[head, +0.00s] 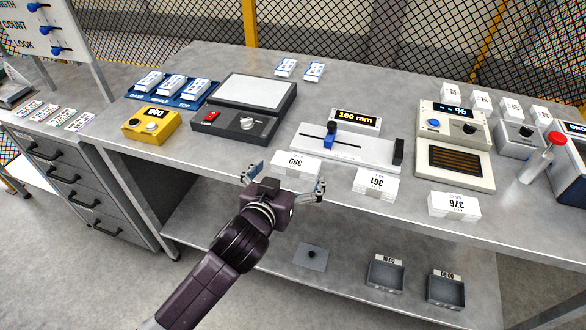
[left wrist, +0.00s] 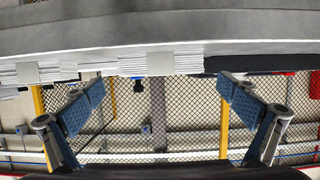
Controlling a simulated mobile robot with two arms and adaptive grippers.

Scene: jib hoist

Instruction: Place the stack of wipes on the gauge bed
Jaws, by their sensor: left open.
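Several white stacks with printed bands lie along the front of the bench: one marked 399 (head: 296,163), one marked 361 (head: 376,184) and one marked 376 (head: 454,205). I cannot tell which is the stack of wipes. The gauge bed (head: 370,153) is a white slab behind the first two, with a blue slider and a 160 mm display (head: 355,120); nothing lies on it. My left gripper (head: 286,180) is open and empty at the bench's front edge, just before the 399 stack. In the left wrist view, layered white stacks (left wrist: 148,64) show above the open fingers (left wrist: 160,98).
A yellow device (head: 151,124), a grey device with a light plate (head: 258,92) and a blue tray (head: 166,100) stand left. A lower shelf (head: 215,230) holds two dark bins (head: 385,272).

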